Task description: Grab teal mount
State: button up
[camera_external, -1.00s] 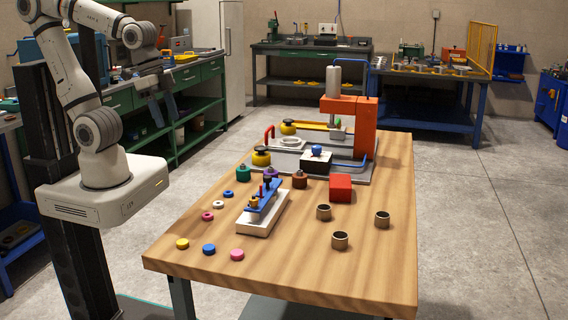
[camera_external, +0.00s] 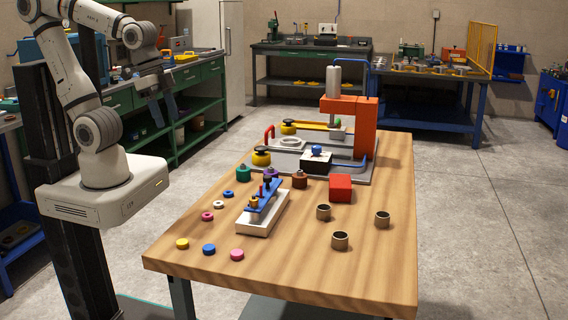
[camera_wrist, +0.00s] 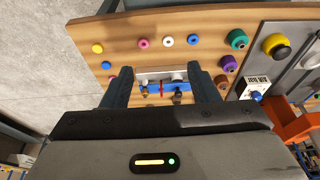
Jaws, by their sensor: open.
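The teal mount (camera_external: 243,173) is a short dark-green-teal round piece with a small knob on top. It stands upright on the wooden table, left of the press base. In the wrist view, it appears as a green round piece (camera_wrist: 237,39) at the upper right, beyond my right finger. My gripper (camera_external: 162,115) is raised, left of the table and well apart from the mount. In the wrist view, my gripper (camera_wrist: 160,72) has its two fingers spread wide with nothing held between them.
A purple piece (camera_external: 271,172) and a brown piece (camera_external: 300,180) stand close right of the mount. A white fixture with a blue bar (camera_external: 263,195) is in front. The orange press (camera_external: 363,125) is behind. Small coloured rings lie along the left edge.

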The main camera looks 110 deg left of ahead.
jog(key=o, duration=0.3)
jog(key=m+g, duration=0.3)
jog(key=m, duration=0.4)
send_over(243, 164)
notch_tip(243, 164, down, 14)
jog(key=shift+w+f+p, duration=0.1)
jog(key=shift+w+p, duration=0.05)
jog(key=shift+p, duration=0.2)
jog(key=shift+a+f, duration=0.2)
jog(key=shift+f, duration=0.45)
jog(key=shift+d+f+p, duration=0.2)
jog(key=shift+f+p, duration=0.7)
jog(key=shift+f, duration=2.6)
